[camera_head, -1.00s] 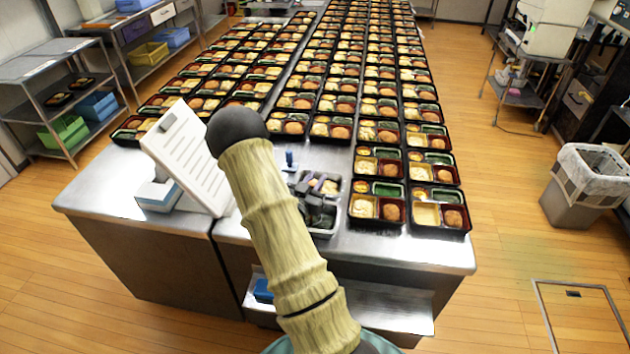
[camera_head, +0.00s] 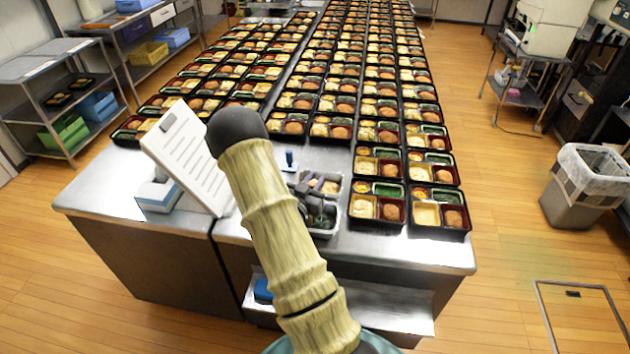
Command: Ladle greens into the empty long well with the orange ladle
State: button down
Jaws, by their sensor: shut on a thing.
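My gripper (camera_head: 309,188) is partly in view as small dark-grey parts past my arm, over the serving container (camera_head: 330,234). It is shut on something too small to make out. No orange ladle can be told apart. The container has pale food in its far part and dark contents in its near part, perhaps the greens. The nearest right bento tray (camera_head: 466,230) holds pale food and a brown piece in front. Its long back well (camera_head: 448,195) looks dark green; I cannot tell whether it is empty. The tray to its left (camera_head: 352,213) shows green in its back well.
Rows of filled bento trays cover the steel counter (camera_head: 300,158) towards the back. A white tilted panel (camera_head: 186,160) stands left of my arm. A small blue item (camera_head: 289,160) stands behind the container. The counter's front right corner is bare.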

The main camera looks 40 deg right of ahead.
notch_tip(320, 180, up, 9)
jog(key=p, duration=0.4)
jog(key=shift+p, duration=0.4)
dwell(0.5)
